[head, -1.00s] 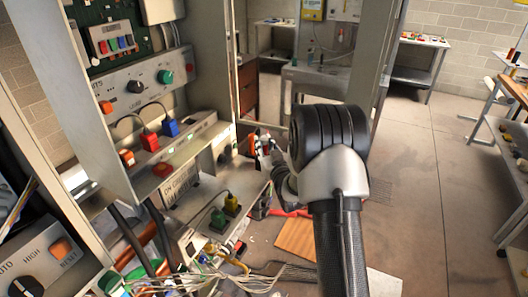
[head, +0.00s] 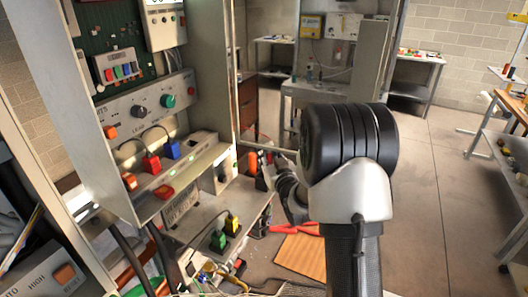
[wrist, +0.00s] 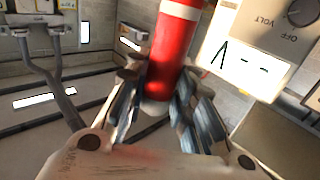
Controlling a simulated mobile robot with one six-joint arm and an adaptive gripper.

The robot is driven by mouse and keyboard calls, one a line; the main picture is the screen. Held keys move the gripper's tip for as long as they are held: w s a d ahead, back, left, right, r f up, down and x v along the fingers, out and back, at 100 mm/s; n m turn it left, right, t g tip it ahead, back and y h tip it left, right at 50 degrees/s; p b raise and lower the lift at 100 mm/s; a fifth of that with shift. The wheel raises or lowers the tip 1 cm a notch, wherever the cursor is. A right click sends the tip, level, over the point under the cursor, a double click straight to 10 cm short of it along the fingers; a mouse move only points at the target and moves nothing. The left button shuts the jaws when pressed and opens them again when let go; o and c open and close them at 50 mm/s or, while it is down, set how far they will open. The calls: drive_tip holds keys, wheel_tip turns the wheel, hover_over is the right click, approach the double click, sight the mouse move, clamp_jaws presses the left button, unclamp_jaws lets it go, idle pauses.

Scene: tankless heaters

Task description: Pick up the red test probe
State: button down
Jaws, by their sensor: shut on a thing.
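The red test probe (wrist: 174,48), a thick red cylinder with white bands, stands between the fingers of my gripper (wrist: 158,100) in the wrist view. The fingers are shut on its lower part, and its top runs out of the picture. In the head view my gripper is mostly hidden behind my arm. An orange-red piece (head: 252,163) shows by its end, beside the cabinet's lower shelf. A meter (wrist: 255,45) with an "OFF VOLT" dial and a display is at the upper right of the wrist view, behind the probe.
The open cabinet on the left holds a red plug (head: 152,163) and a blue plug (head: 172,150) with cables. Green (head: 218,240) and yellow (head: 232,224) plugs sit on its lower shelf. Red-handled pliers (head: 295,229) lie beyond. The floor to the right is clear.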

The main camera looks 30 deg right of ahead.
drive_tip(key=s+a, duration=0.1)
drive_tip(key=s, duration=1.3)
drive_tip(key=shift+s+a, duration=0.15)
drive_tip(key=shift+a, duration=0.2)
